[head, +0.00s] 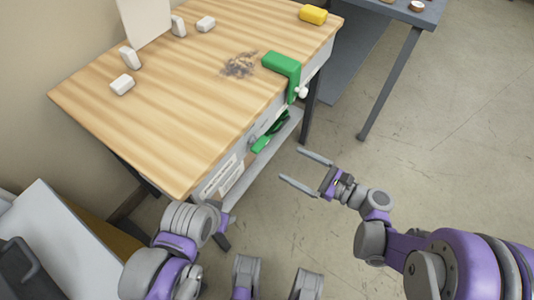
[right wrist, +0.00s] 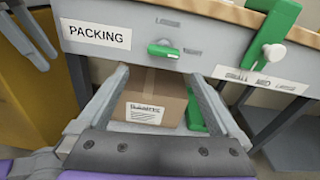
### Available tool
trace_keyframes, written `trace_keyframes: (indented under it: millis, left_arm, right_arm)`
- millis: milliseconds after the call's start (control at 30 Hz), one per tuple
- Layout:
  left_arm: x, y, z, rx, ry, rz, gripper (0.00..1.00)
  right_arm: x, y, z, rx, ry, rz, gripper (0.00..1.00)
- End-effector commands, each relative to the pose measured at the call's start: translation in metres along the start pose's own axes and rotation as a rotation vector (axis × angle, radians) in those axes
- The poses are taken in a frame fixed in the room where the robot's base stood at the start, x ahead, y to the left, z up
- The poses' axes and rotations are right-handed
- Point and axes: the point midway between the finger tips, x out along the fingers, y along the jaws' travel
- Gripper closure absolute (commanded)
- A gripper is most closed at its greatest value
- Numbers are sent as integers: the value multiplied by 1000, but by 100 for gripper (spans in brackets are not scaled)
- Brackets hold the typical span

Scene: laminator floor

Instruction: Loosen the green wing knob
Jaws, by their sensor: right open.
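The green wing knob (right wrist: 163,50) sits on the grey front panel of the wooden-topped bench, to the right of the PACKING label. It also seems to show as a bright green piece below the bench edge in the head view (head: 260,145). My right gripper (head: 290,164) is open and empty, out in front of the bench, its fingers pointing towards the panel. In the right wrist view the knob lies beyond and between the two fingertips (right wrist: 159,76), apart from them. My left arm is low by the bench's near corner; its gripper is not clear.
A green clamp (head: 283,65) with a white knob hangs over the bench edge, right of the wing knob. A cardboard box (right wrist: 150,103) is under the panel. White blocks and a yellow block (head: 313,14) are on the bench top. Open floor lies to the right.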

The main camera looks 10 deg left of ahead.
Motion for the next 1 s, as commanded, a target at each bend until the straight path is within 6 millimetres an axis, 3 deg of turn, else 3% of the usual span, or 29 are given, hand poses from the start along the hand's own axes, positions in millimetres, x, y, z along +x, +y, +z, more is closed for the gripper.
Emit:
trace_keyframes:
  millis: [33,267,700,1000]
  left_arm:
    - [10,0,2,0,-3,0,50]
    - [13,0,3,0,-4,0,50]
    - [20,0,5,0,-6,0,50]
    - [22,0,6,0,-6,0,50]
  right_arm:
    - [2,-3,-10,41,-33,-4,0]
    - [14,-6,-9,103,-86,-6,0]
    - [91,-7,-2,99,-83,-5,0]
    - [111,-8,0,98,-82,-9,0]
